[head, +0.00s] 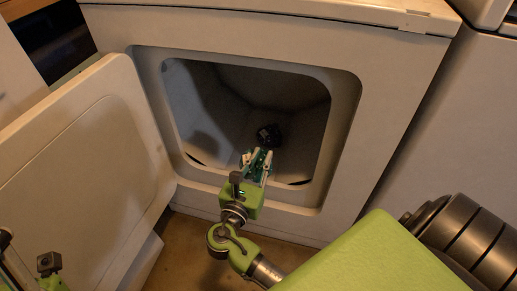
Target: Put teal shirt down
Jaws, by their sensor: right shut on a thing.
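My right gripper (259,155) reaches through the open front of a white machine. It is shut on the teal shirt (257,165), a small teal bunch showing between its fingers, just inside the opening near the lower rim. Much of the shirt is hidden by the fingers. A dark bundle (268,134) shows just beyond the fingertips; I cannot tell whether it is part of the shirt or a separate thing. Part of my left gripper (49,265) shows at the bottom left corner, and its fingers cannot be made out.
The white machine (400,100) has a square opening with a grey, mostly empty cavity (225,105). Its door (85,170) hangs wide open on the left. Another white appliance (470,120) stands close on the right. Brown floor (185,245) shows below the opening.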

